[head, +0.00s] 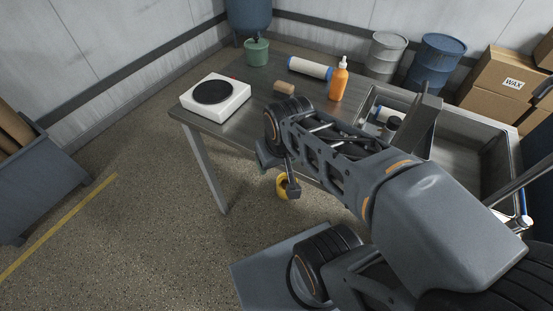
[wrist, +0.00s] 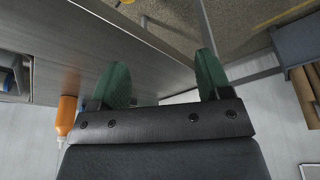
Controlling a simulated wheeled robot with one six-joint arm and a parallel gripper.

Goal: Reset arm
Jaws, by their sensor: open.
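My gripper (wrist: 160,80) shows in the wrist view with two green fingertips spread well apart and nothing between them. In the head view my arm reaches from the lower right to the near edge of the grey table (head: 215,128). My gripper's fingers are mostly hidden there behind the arm. An orange bottle (head: 339,80) stands upright on the table, and it also shows at the left of the wrist view (wrist: 66,116), apart from the fingers.
The table holds a white hotplate (head: 231,105), a green container (head: 257,52), a white roll with blue ends (head: 309,68) and a brown cylinder (head: 285,87). A sink basin (head: 495,165) lies right. Barrels (head: 387,54) and cardboard boxes (head: 502,82) stand behind. The left floor is mostly clear.

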